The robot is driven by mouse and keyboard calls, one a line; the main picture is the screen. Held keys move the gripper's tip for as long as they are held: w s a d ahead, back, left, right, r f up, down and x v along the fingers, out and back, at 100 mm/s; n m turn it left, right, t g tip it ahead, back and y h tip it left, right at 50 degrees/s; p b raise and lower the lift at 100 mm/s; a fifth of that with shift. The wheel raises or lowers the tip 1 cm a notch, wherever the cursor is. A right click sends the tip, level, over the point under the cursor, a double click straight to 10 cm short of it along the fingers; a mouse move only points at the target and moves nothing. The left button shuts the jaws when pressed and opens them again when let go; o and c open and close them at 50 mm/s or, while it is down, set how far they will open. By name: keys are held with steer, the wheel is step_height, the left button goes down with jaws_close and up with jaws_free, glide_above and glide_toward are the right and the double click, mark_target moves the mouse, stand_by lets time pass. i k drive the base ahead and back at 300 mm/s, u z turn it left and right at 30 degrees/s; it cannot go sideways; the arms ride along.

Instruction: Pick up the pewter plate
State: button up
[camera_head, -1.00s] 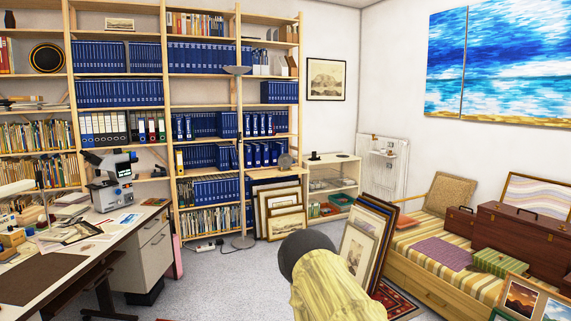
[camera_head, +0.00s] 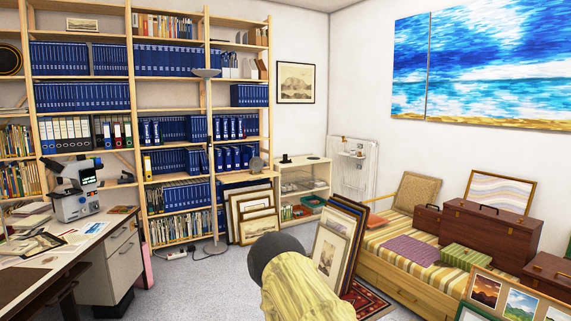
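A yellow, dark-capped part of my arm shows at the bottom middle. My gripper itself does not show, so its place relative to the plate cannot be told.
Framed prints (camera_head: 331,257) lean in the middle, and more frames (camera_head: 252,219) lean against the bookcase. A desk with a microscope (camera_head: 77,190) stands left. A striped daybed (camera_head: 402,262) with boxes stands right. Grey floor (camera_head: 205,282) lies open between desk and prints.

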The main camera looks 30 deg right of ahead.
mark_target(256, 164)
steer(key=k, duration=0.5)
steer(key=z, duration=0.35)
steer(key=i, duration=7.45)
steer(key=u, duration=1.25)
